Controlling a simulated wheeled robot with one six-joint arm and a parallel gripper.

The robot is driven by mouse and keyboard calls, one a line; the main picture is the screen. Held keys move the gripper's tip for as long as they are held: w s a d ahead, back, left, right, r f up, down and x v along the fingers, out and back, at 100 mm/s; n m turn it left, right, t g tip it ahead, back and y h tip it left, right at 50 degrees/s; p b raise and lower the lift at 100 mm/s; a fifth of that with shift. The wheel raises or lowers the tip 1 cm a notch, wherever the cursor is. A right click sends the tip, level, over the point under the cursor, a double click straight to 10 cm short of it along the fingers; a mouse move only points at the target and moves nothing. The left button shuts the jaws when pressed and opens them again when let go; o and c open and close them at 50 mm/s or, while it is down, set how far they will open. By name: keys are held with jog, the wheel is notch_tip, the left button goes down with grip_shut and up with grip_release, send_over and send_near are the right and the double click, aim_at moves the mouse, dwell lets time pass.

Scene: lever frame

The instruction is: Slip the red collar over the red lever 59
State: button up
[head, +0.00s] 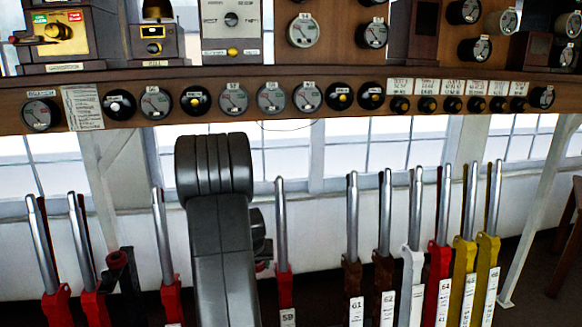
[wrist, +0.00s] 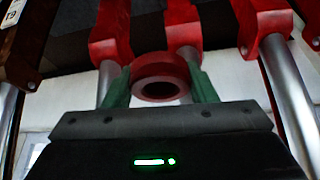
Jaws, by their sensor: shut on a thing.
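Red lever 59 (head: 284,285) stands just right of my arm in the head view, with a bare silver shaft pointing up and a 59 label below. The wrist view is upside down; there the lever by the left finger (wrist: 110,38) looks like 59, its shaft partly hidden by that finger. My gripper (wrist: 160,84) is shut on the red collar (wrist: 160,70), held between two green fingers with its hole visible. The collar appears apart from any shaft; its depth relative to them is unclear. In the head view my arm hides most of the gripper.
A brown lever 61 (head: 352,275) stands right of lever 59, followed by brown, white, red and yellow levers. Red levers (head: 168,295) stand left of my arm. Another red lever (wrist: 184,28) is behind the collar. A wooden instrument shelf (head: 340,100) spans above.

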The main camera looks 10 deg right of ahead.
jog(key=w+d+r+m+p, duration=0.1)
jog(key=w+d+r, duration=0.15)
jog(key=r, duration=0.45)
jog(key=w+d+r+m+p, duration=0.1)
jog(key=d+r, duration=0.2)
jog(key=r, duration=0.5)
notch_tip(320, 180, up, 14)
jog(key=g+p, duration=0.2)
send_over(279, 178)
jog(key=s, duration=0.4)
jog(key=shift+h, duration=0.3)
jog(key=shift+w+d+f+p, duration=0.1)
jog(key=shift+w+f, duration=0.2)
jog(key=shift+w, duration=0.65)
jog(key=shift+w+a+f+p, duration=0.15)
jog(key=shift+w+f, duration=0.1)
jog(key=shift+w, duration=0.75)
jog(key=shift+w+d+f+p, duration=0.15)
jog(key=shift+w+f, duration=0.15)
jog(key=shift+w, duration=0.65)
jog(key=shift+s, duration=0.15)
jog(key=shift+f, duration=0.1)
jog(key=shift+s+f+b, duration=0.25)
jog(key=shift+f+b, duration=0.65)
jog(key=shift+f, duration=0.45)
jog(key=shift+s+f+b, duration=0.2)
jog(key=shift+f+b, duration=0.65)
jog(key=shift+f, duration=0.5)
jog(key=shift+f, duration=0.15)
